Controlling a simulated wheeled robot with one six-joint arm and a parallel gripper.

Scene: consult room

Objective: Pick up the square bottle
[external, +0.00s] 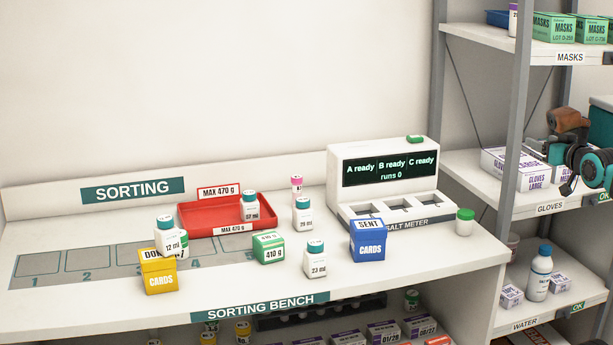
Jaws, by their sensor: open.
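Several white bottles with teal caps stand on the sorting bench, and I cannot tell for sure which one is the square bottle. The 23 ml bottle (315,263) has a boxy body and stands near the front edge. The 29 ml bottle (303,217) stands behind it. The 57 ml bottle (250,210) is in the red tray (195,218). The 12 ml bottle (170,244) overlaps the top of the yellow cards box (160,280). My gripper (556,156) is at the right by the shelves, open, well away from the bottles.
On the bench (420,285) are a green 410 g box (268,247), a blue cards box (367,243), a pink-capped vial (297,187), a green-lidded jar (465,225) and the salt meter (385,160). Shelving (525,120) stands at right. The front right of the bench is clear.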

